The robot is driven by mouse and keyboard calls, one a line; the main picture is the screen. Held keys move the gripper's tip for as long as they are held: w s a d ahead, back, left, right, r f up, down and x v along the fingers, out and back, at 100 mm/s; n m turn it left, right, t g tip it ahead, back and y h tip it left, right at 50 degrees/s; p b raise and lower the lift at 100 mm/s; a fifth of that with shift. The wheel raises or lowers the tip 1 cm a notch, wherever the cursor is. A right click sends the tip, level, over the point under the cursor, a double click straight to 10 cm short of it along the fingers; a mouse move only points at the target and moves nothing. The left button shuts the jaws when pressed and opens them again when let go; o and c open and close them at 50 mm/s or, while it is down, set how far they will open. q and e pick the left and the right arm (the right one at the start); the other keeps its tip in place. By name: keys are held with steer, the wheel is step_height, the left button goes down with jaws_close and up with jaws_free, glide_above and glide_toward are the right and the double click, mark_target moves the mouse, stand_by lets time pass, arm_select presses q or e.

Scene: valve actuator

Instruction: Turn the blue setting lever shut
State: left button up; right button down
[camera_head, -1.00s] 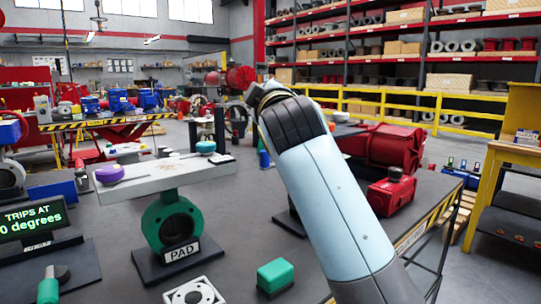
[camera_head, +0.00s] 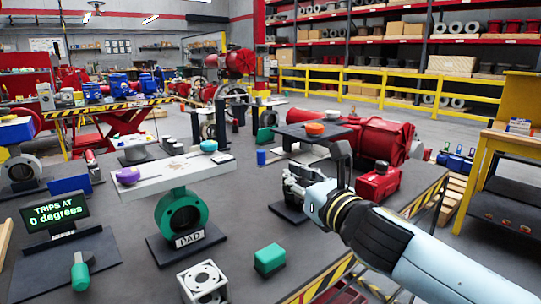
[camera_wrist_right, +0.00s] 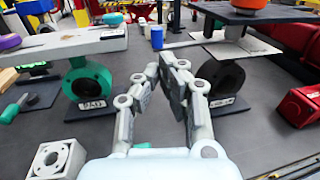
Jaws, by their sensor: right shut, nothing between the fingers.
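No plainly blue lever shows. A lever with a teal-green handle (camera_head: 80,272) lies on a dark base (camera_head: 62,270) at the lower left, below a sign (camera_head: 56,210) reading "TRIPS AT 0 degrees". Its handle also shows at the left edge of the right wrist view (camera_wrist_right: 14,108). My right gripper (camera_head: 302,176) is right of the middle, in front of a dark plate with an orange dome, far from that lever. In the right wrist view its fingertips (camera_wrist_right: 175,64) come together with nothing between them. My left gripper is out of view.
A green valve body (camera_head: 181,213) marked PAD carries a pale plate (camera_head: 160,181) with purple and teal domes. A white flanged block (camera_head: 203,281) and a green box (camera_head: 269,258) stand in front. Red machinery (camera_head: 376,140) is behind my right gripper. A blue cylinder (camera_head: 261,157) stands mid-table.

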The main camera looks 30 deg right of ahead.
mark_target(264, 157)
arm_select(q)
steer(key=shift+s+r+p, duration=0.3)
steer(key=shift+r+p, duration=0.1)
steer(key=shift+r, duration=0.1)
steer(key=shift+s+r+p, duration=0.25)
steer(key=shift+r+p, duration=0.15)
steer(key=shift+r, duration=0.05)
arm_select(e)
steer(key=w+d, duration=0.1)
steer(key=w, duration=0.8)
steer(key=shift+w, duration=0.4)
steer(key=shift+w+a+m+h+b, duration=0.1)
steer(key=shift+w+m+h+b, duration=0.2)
steer(key=shift+w+h, duration=0.35)
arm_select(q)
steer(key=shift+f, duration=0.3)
arm_select(e)
steer(key=shift+w, duration=0.1)
